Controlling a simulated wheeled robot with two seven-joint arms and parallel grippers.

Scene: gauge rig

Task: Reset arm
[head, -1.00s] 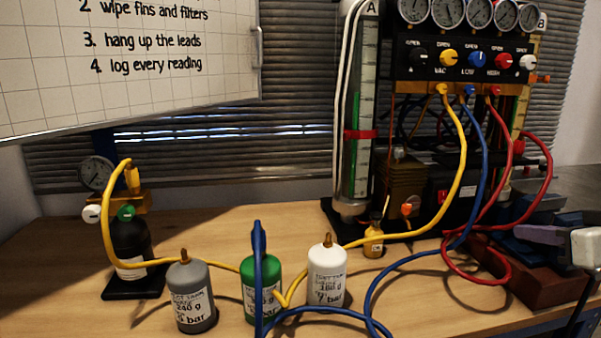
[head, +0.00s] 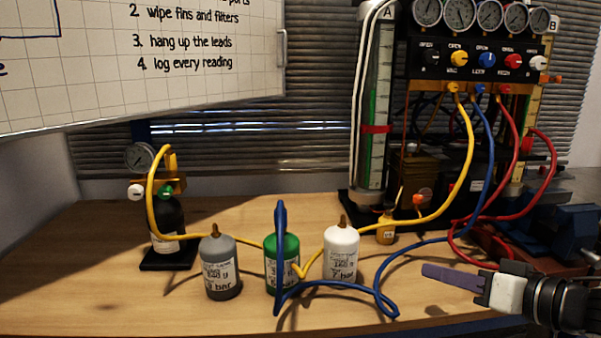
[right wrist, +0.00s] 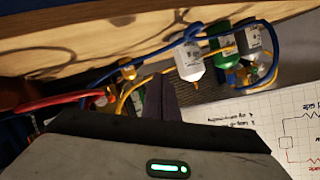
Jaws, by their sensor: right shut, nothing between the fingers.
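My right gripper (head: 455,277) shows at the lower right of the head view, shut and empty, its purple-grey fingers pointing left above the bench front. In the right wrist view its shut fingers (right wrist: 165,100) point up toward the bench. It is apart from the bottles and hoses. My left gripper is not in view. The gauge rig (head: 470,60) stands at the back right with yellow, blue and red hoses attached. The blue hose (head: 385,275) runs across the bench and rises at the green bottle (head: 283,262).
A grey bottle (head: 219,265) and a white bottle (head: 341,252) flank the green one. A black bottle (head: 166,222) with a gauge stands at left. A small yellow bottle (head: 386,230) is near the rig. A blue vise (head: 550,228) is at right. The left front bench (head: 100,290) is clear.

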